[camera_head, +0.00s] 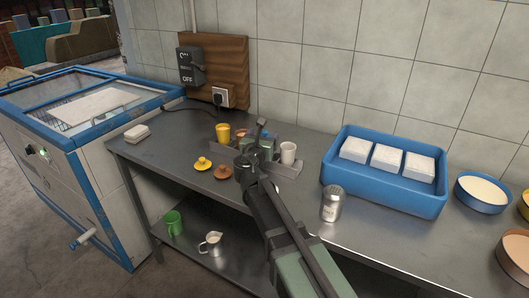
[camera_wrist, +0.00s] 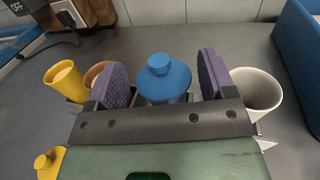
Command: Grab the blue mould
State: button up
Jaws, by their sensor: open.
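A blue round piece with a knob on top (camera_wrist: 160,66) sits between the purple pads of my gripper (camera_wrist: 163,82) in the wrist view. It looks like the blue mould. In the head view my gripper (camera_head: 248,158) is over the grey rack (camera_head: 285,168) on the steel table, and I cannot make out the blue piece there. My gripper hides part of the rack. What lies under the blue piece is hidden.
A yellow cup (camera_head: 222,134) and a white cup (camera_head: 288,153) flank my gripper in the rack. Yellow (camera_head: 202,164) and brown (camera_head: 222,172) knobbed pieces lie in front. A metal shaker (camera_head: 331,204), blue tub (camera_head: 383,198) and blue bowl (camera_head: 480,203) stand right.

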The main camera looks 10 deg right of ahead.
jog(key=shift+x, duration=1.1)
jog(key=c, duration=1)
notch_tip(320, 180, up, 20)
jog(key=p, duration=2)
